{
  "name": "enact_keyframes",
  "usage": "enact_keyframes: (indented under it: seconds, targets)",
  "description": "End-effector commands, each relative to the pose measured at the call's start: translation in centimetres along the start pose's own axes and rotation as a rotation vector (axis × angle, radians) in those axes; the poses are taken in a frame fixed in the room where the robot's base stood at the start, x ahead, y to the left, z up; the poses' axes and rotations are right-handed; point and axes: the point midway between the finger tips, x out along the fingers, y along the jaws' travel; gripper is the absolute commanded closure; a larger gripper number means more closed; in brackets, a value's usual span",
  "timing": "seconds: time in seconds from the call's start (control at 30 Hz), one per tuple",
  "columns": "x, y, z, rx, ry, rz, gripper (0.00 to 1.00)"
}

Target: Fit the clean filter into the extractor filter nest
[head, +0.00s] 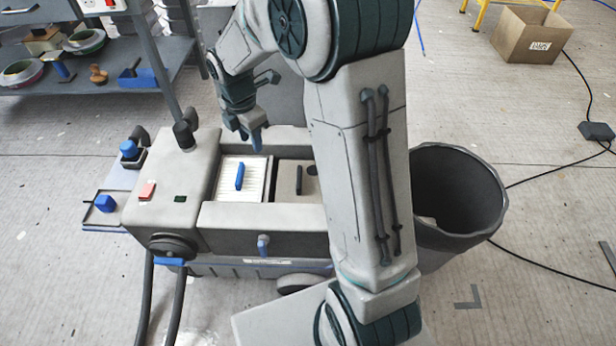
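The extractor (264,217) is a grey wheeled machine with two recesses side by side in its top. A white pleated filter (229,187) with a blue upright handle (240,177) lies in the left recess. It looks clean, but I cannot tell whether it is fully seated. The right recess holds a grey-brown panel (288,183) with a dark handle (299,180); my arm hides its right side. My gripper (250,141) points down over the extractor's back edge, above and behind the white filter. Its two fingertips look apart, with nothing seen between them. It does not touch the blue handle.
A grey bin (460,190) stands right of my arm. Blue-topped parts (105,203) sit on a side shelf left of the extractor. A cardboard box (527,35) and cables lie on the right floor.

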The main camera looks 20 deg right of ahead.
Motion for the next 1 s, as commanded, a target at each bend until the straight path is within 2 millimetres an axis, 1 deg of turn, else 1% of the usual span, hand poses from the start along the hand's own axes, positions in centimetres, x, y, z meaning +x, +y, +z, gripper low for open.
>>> enact_keyframes:
  seconds: [0.03, 0.1, 0.27, 0.3, 0.37, 0.4, 0.5, 0.6, 0.7, 0.8, 0.9, 1.0]
  targets:
    - [-1.2, -1.6, 0.2, 0.123, -0.008, 0.007, 0.64]
    - [-2.5, -3.8, 0.4, 0.313, -0.014, 0.014, 0.64]
    - [-4.8, -8.8, 0.4, 0.751, -0.013, 0.032, 0.64]
    - [-5.3, -10.2, 0.3, 0.862, -0.009, 0.037, 0.64]
    - [-5.8, -12.1, 0.1, 1.025, -0.003, 0.043, 0.64]
    - [-6.1, -13.4, 0.0, 1.136, 0.003, 0.046, 0.64]
    - [-6.7, -16.5, -0.5, 1.404, 0.024, 0.054, 0.64]
    - [-6.9, -19.1, -1.1, 1.635, 0.048, 0.056, 0.64]
    - [-6.8, -20.9, -1.6, 1.81, 0.07, 0.053, 0.64]
    - [-6.8, -22.0, -1.9, 1.919, 0.083, 0.049, 0.64]
    - [-6.7, -22.5, -2.0, 1.968, 0.089, 0.045, 0.64]
    - [-6.7, -22.6, -2.1, 1.978, 0.09, 0.044, 0.64]
